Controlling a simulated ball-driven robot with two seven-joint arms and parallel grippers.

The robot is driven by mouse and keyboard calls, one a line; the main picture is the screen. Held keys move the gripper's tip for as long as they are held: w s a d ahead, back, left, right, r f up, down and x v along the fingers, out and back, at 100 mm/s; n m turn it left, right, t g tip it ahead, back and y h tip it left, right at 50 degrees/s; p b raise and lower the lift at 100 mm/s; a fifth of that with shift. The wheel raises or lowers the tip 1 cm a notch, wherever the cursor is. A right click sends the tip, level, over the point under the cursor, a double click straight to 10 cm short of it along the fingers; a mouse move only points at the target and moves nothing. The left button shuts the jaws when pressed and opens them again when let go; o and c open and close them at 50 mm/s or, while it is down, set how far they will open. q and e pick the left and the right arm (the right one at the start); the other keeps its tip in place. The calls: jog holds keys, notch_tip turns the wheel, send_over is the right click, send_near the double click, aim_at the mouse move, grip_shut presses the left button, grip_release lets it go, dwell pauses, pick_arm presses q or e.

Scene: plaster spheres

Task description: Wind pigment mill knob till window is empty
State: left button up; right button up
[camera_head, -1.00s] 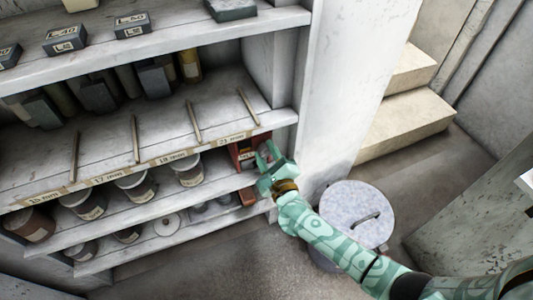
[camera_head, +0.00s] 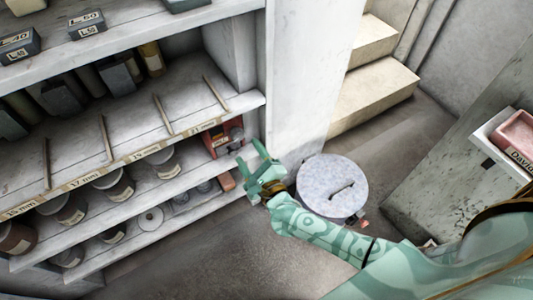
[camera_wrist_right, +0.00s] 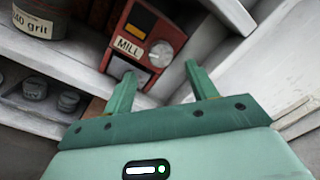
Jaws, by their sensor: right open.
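The pigment mill (camera_head: 222,140) is a red box on the middle shelf at its right end. In the right wrist view the mill (camera_wrist_right: 133,62) shows a "MILL" label, a round grey knob (camera_wrist_right: 161,53) and a small window (camera_wrist_right: 135,31) that looks orange. My right gripper (camera_head: 255,162) is open and empty, in front of and to the right of the mill, apart from it. In the right wrist view its two fingers (camera_wrist_right: 160,83) stand below the knob with a gap between them. My left gripper is not in view.
Shelves hold jars (camera_head: 114,184), blocks (camera_head: 86,22) and thin rods (camera_head: 163,115). A round lidded bin (camera_head: 333,184) stands on the floor right of my right gripper. A white pillar (camera_head: 297,75) and steps (camera_head: 375,85) are behind. A pink tray (camera_head: 517,137) lies at far right.

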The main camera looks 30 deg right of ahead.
pick_arm(q)
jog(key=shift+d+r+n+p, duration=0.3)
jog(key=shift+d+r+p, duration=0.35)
jog(key=shift+p, duration=0.2)
pick_arm(e)
jog(key=s, duration=0.9)
jog(key=shift+s+f, duration=0.15)
jog(key=shift+s, duration=0.2)
jog(key=shift+d, duration=0.1)
